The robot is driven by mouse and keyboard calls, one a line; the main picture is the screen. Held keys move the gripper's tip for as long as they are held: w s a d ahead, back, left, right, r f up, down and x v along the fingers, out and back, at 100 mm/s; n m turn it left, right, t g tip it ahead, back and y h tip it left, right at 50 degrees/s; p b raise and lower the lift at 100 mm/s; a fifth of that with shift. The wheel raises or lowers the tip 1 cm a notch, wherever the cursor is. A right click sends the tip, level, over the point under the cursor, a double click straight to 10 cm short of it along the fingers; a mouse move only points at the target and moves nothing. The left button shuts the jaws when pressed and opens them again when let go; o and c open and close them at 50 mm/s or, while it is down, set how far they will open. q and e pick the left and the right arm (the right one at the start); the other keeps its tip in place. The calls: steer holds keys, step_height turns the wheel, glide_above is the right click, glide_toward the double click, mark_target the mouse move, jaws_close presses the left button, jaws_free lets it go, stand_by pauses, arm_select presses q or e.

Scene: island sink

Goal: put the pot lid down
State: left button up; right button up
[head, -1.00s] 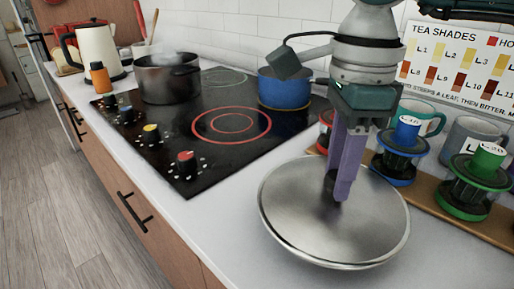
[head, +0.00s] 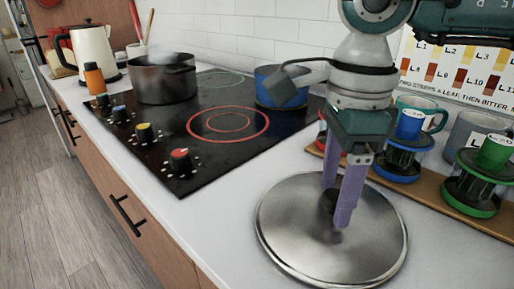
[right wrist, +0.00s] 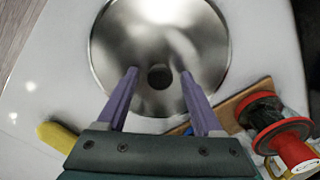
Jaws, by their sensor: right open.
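The pot lid (head: 290,235), a round steel disc with a dark knob (head: 327,202), lies on the white counter in front of the hob. My right gripper (head: 336,204) is above it, pointing down with purple fingers. In the right wrist view the fingers stand apart on either side of the knob (right wrist: 160,77), with a gap on each side. The lid (right wrist: 115,45) shows beneath them. My left gripper is not in view.
A dark steaming pot (head: 163,82) and a blue pot (head: 280,90) stand on the black hob (head: 165,150). A wooden board (head: 410,190) with coloured, labelled jars and mugs runs close behind the lid. Bare counter (head: 225,220) lies left of the lid.

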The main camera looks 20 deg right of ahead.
mark_target(334, 195)
steer(key=shift+r, duration=0.15)
step_height(334, 195, up, 12)
stand_by(0.4)
steer(key=shift+a, duration=0.1)
